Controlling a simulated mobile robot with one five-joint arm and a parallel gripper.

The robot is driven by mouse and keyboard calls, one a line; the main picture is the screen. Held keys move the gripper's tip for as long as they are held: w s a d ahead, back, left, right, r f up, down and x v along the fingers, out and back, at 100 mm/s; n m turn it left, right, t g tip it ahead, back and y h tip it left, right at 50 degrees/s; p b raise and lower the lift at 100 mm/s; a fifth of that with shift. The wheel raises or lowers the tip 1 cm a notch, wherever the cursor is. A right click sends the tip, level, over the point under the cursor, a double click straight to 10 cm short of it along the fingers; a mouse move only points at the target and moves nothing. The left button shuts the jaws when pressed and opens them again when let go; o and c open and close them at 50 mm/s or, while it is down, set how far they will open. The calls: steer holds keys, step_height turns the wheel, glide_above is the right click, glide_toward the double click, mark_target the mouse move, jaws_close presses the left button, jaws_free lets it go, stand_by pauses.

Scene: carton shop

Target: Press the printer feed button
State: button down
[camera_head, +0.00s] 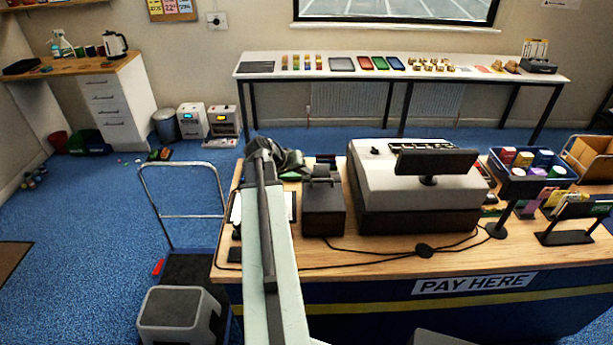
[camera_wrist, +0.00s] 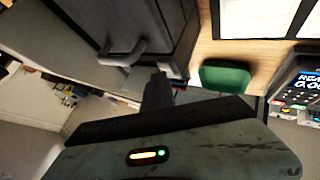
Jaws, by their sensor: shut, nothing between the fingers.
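The likely printer is a dark boxy device (camera_head: 323,212) on the counter, right of my arm in the head view. A dark box with a grey curved handle-like part fills the top of the wrist view (camera_wrist: 140,20); it may be the same device. I cannot make out a feed button in either view. My gripper (camera_wrist: 158,92) is shut and empty, its dark fingers pointing up the wrist view close to the box; whether they touch it I cannot tell. In the head view my arm hides most of the gripper (camera_head: 262,150), above the counter's left part.
The counter (camera_head: 380,262) carries a cash register (camera_head: 415,205) with a screen, black cables (camera_head: 370,258) and a blue crate (camera_head: 530,182). A green pad (camera_wrist: 225,77) and a card terminal (camera_wrist: 300,92) show in the wrist view.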

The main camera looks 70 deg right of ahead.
mark_target(304, 177)
steer(key=shift+r+p, duration=0.4)
steer(key=shift+r, duration=0.2)
step_height(304, 177, up, 5)
steer(key=p, duration=0.5)
steer(key=shift+r, duration=0.15)
